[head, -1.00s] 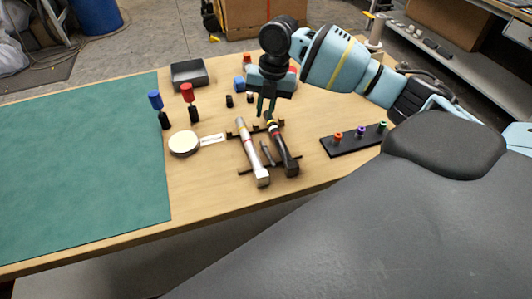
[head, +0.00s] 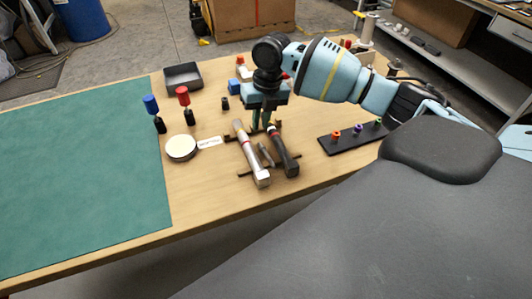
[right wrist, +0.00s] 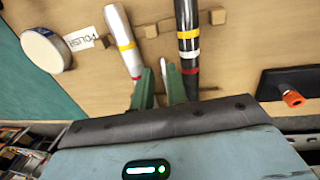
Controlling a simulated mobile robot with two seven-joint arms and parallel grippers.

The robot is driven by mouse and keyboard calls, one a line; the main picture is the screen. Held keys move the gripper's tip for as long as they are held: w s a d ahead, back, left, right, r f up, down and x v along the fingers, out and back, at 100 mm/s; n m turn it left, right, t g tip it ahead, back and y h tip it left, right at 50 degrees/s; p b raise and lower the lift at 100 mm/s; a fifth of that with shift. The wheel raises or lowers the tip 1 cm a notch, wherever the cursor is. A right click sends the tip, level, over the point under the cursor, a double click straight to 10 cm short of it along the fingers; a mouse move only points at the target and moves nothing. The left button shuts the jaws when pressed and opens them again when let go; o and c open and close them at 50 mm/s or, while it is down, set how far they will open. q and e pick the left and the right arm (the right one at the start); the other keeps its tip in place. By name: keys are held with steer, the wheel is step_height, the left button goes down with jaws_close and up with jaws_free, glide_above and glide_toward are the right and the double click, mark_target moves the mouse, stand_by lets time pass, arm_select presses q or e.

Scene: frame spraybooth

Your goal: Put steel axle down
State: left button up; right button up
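A short grey piece, which looks like the steel axle (head: 265,155), lies between the silver tube (head: 252,160) and the black tube (head: 284,152) on the low dark rack (head: 246,174). My right gripper (head: 261,128) points down over the far part of the rack. In the right wrist view its two green fingers (right wrist: 160,83) stand close together between the tubes. The axle's pale end (right wrist: 163,66) shows in the narrow gap between them; whether they touch it cannot be told. My left gripper is not in view.
A round tin (head: 181,148) with a label (head: 209,142) sits left of the rack. Red (head: 183,96) and blue (head: 151,104) handled tools stand behind it. A black strip with coloured pegs (head: 351,138) lies at the right. The green mat (head: 80,180) is clear.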

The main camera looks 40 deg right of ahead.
mark_target(260, 143)
steer(key=f, duration=0.2)
steer(key=s+f, duration=0.1)
steer(key=f, duration=0.1)
steer(key=shift+a+p, duration=0.3)
steer(key=shift+a, duration=0.05)
steer(key=shift+f, duration=0.6)
jaws_close()
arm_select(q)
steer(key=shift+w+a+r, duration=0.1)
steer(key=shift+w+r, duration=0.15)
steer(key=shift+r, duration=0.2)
arm_select(e)
steer(key=shift+r, duration=0.1)
step_height(260, 143, up, 10)
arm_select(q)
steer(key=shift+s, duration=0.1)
arm_select(e)
steer(key=shift+s, duration=0.1)
